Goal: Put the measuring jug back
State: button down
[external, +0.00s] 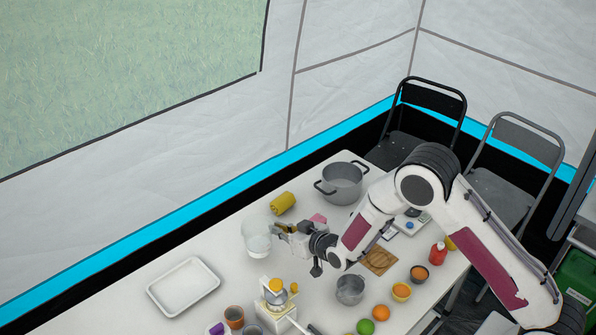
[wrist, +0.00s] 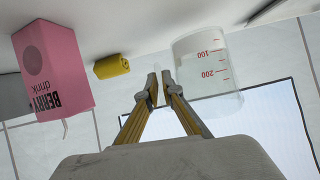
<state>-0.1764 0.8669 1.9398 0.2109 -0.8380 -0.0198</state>
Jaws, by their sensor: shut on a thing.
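The measuring jug (external: 257,240) is clear, with red marks that show in the wrist view (wrist: 212,75). In the external view it is at the far side of the white table, left of my gripper (external: 279,230). My gripper (wrist: 160,88) is shut on the jug at its side nearest me, where a thin clear part, seemingly the handle, shows between the fingertips. Whether the jug's base touches the table is not clear.
A yellow roll (external: 283,203) and a pink drink carton (wrist: 53,70) are near the jug. A grey pot (external: 341,183) stands at the back. A white tray (external: 183,286) lies left on the table (external: 220,250), with free room around it. Fruit and bowls crowd the front.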

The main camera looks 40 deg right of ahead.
jog(key=shift+f, duration=1.6)
jog(key=shift+f, duration=0.15)
jog(key=c, duration=2.2)
grip_release()
jog(key=shift+s, duration=0.1)
jog(key=shift+s+r, duration=0.35)
jog(key=shift+s, duration=0.1)
jog(key=shift+v, duration=5.4)
jog(key=shift+r, duration=0.1)
